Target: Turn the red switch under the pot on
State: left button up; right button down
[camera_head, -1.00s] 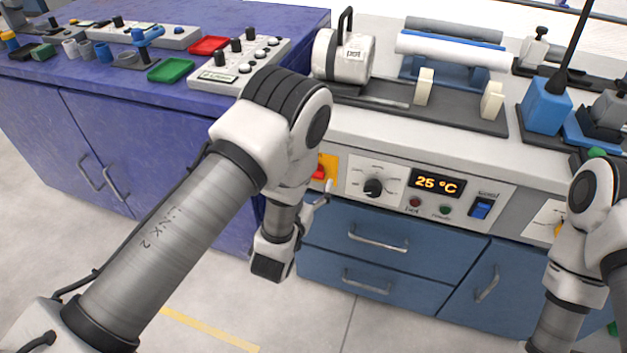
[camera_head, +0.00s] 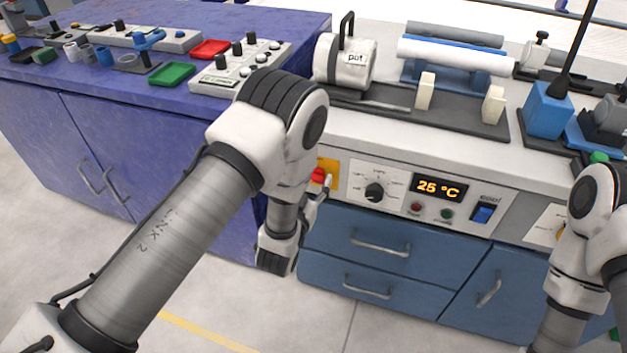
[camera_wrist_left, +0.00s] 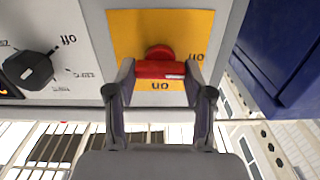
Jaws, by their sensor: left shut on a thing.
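The red switch (camera_head: 318,175) sits on a yellow plate (camera_head: 331,165) on the front panel below the pot (camera_head: 345,62). In the left wrist view, the switch (camera_wrist_left: 160,70) has a red bar handle lying level across the picture, with a white mark near its right end. The yellow plate (camera_wrist_left: 125,30) has labels beside and below the switch, upside down in this view. My left gripper (camera_wrist_left: 161,76) is shut on the red handle, one finger at each end. In the head view, my left arm partly hides the plate. My right gripper is out of the picture.
Right of the switch are a black knob (camera_head: 374,192), a 25 °C display (camera_head: 440,188) and a blue cool switch (camera_head: 483,213). Blue drawers (camera_head: 375,262) lie below. A purple cabinet (camera_head: 150,165) stands at the left. My right arm is at the right edge.

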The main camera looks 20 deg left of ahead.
pick_arm(q)
jog(key=m, duration=0.4)
jog(key=shift+d+f+b, duration=0.1)
jog(key=shift+b, duration=0.2)
jog(key=m+b, duration=0.1)
jog(key=m, duration=0.3)
jog(key=shift+d+f+m, duration=0.1)
jog(key=shift+m, duration=0.2)
jog(key=m+b, duration=0.1)
jog(key=m, duration=0.3)
jog(key=shift+f+m, duration=0.1)
jog(key=shift+m, duration=0.2)
jog(key=m+b, duration=0.2)
jog(key=m, duration=0.2)
jog(key=shift+m, duration=0.3)
jog(key=o, duration=1.2)
jog(key=shift+c, duration=0.2)
